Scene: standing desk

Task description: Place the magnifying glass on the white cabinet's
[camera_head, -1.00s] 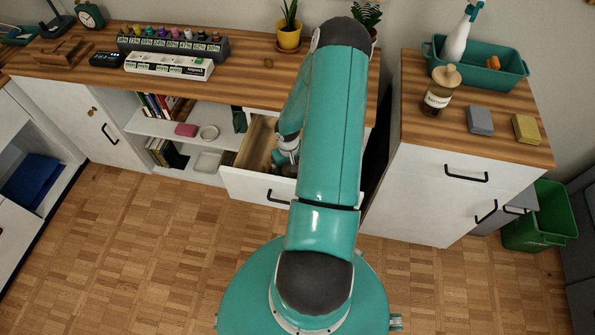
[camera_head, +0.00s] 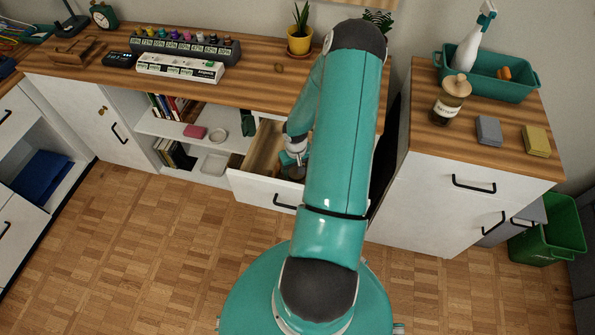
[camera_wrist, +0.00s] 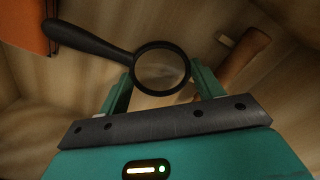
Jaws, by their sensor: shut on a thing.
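The magnifying glass (camera_wrist: 95,42) has a black handle and a round dark rim; it shows in the wrist view, inside a wooden drawer. My gripper (camera_wrist: 163,76) has one finger on each side of its round rim and is shut on it. The handle points to the upper left. In the head view the open drawer (camera_head: 262,148) of the long white cabinet (camera_head: 250,186) holds the end of my arm, and the magnifying glass is hidden there. Another white cabinet (camera_head: 425,200) with a wooden top stands at the right.
In the drawer lie a brown wooden-looking object (camera_wrist: 243,58) and an orange item (camera_wrist: 25,25). The right cabinet's top holds a bottle (camera_head: 450,100), a grey block (camera_head: 488,130), a yellow block (camera_head: 536,141) and a green tub (camera_head: 500,88). A plant pot (camera_head: 299,42) stands behind the drawer.

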